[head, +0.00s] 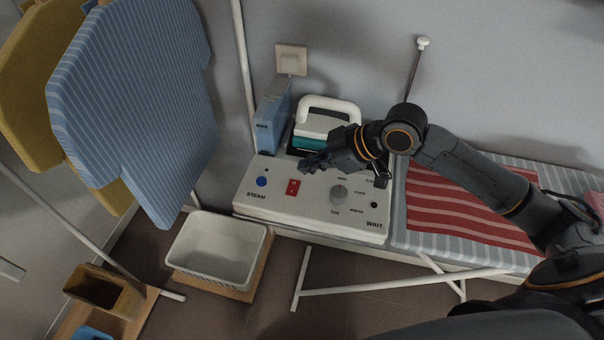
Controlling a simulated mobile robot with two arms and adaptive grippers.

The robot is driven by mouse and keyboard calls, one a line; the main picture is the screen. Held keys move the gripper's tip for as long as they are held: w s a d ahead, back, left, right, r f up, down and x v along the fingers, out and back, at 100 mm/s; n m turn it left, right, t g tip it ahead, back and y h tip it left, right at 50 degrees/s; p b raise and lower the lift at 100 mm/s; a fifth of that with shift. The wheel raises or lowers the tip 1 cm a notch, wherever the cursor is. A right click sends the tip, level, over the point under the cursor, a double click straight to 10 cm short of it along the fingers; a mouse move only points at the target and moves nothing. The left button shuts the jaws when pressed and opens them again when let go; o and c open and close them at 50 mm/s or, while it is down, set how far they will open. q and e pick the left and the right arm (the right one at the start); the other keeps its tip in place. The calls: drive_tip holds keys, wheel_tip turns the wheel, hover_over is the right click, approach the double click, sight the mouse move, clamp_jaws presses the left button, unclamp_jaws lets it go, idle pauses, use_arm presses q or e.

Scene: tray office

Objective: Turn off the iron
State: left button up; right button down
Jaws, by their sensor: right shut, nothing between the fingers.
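The white iron (326,112) with a teal lower band stands at the back of a pale control unit (310,218). The unit's sloping face carries a red rocker switch (292,187), a grey dial (339,194), a blue button (261,181) marked STEAM and a small dark button or lamp (374,205) above WAIT. The switch position and dial setting are too small to tell. My right gripper (308,165) is shut and empty, in front of the iron. Its tips appear just above and right of the red switch; contact cannot be told. My left gripper is out of view.
A blue container (272,112) stands left of the iron. A red striped cloth (455,205) lies on the ironing board (398,225) under my right arm. A white basket (216,249) is below left. Hanging shirts (140,100) fill the upper left. A wall socket (291,59) is behind.

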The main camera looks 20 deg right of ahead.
sight(292, 183)
drive_tip(key=f, duration=0.1)
drive_tip(key=w+a+f, duration=0.1)
drive_tip(key=f, duration=0.2)
drive_tip(key=shift+w+a+f+p, duration=0.1)
drive_tip(key=shift+w+a+p, duration=0.15)
drive_tip(key=shift+p, duration=0.15)
drive_tip(key=shift+d+f, duration=0.15)
drive_tip(key=shift+f, duration=0.5)
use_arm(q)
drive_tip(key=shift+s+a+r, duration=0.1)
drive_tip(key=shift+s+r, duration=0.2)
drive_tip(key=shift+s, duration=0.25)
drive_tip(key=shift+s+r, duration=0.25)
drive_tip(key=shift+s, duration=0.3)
use_arm(e)
drive_tip(key=shift+w+f, duration=0.1)
drive_tip(key=shift+f, duration=0.15)
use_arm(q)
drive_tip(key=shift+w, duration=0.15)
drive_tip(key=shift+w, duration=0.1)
use_arm(e)
drive_tip(key=shift+f, duration=0.25)
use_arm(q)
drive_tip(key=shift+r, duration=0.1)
